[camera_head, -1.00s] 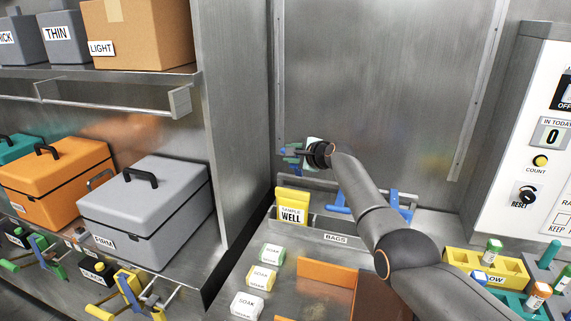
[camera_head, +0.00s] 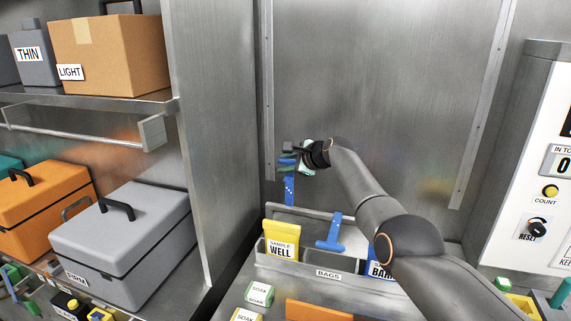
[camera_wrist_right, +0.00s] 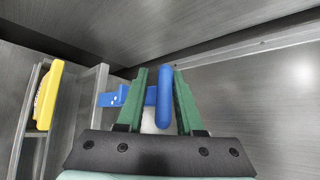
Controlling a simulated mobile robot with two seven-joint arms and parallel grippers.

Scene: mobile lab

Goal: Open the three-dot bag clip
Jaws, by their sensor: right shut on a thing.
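A blue bag clip (camera_head: 289,190) with small pale dots is in my right gripper (camera_head: 293,160); I cannot make out the dot count. One blue part points down below the fingers and another lies level beside them. In the right wrist view, the green fingers (camera_wrist_right: 164,95) are shut on the blue clip (camera_wrist_right: 163,92), with one long part between them and a part reaching left. I cannot tell how far its parts are spread. The gripper is in the air above the bags tray (camera_head: 310,276). My left gripper is not in view.
A grey metal wall (camera_head: 375,90) stands behind. A shelf side panel (camera_head: 215,130) is at left; a white counter panel (camera_head: 535,160) is at right.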

